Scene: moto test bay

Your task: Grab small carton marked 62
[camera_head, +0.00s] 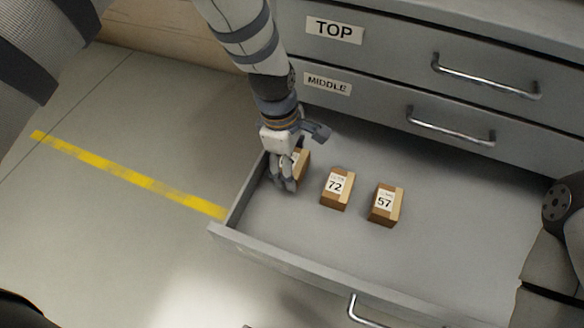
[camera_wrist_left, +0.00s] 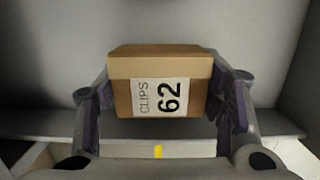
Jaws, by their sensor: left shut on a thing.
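The small carton marked 62 (camera_wrist_left: 187,64) is brown with a white label reading "CLIPS 62". It sits between the two fingers of my left gripper (camera_wrist_left: 162,106) in the left wrist view. In the head view my left gripper (camera_head: 286,180) reaches down into the left end of the open drawer (camera_head: 330,250) and is shut on this carton (camera_head: 303,161), which the fingers partly cover. I cannot tell whether the carton is off the drawer floor. My right gripper is not in view.
A carton marked 72 (camera_head: 336,189) and a carton marked 57 (camera_head: 385,204) stand to the right in the same drawer. Above are shut drawers labelled MIDDLE (camera_head: 328,84) and TOP (camera_head: 335,30), with bar handles. The drawer's left wall is close to my left gripper.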

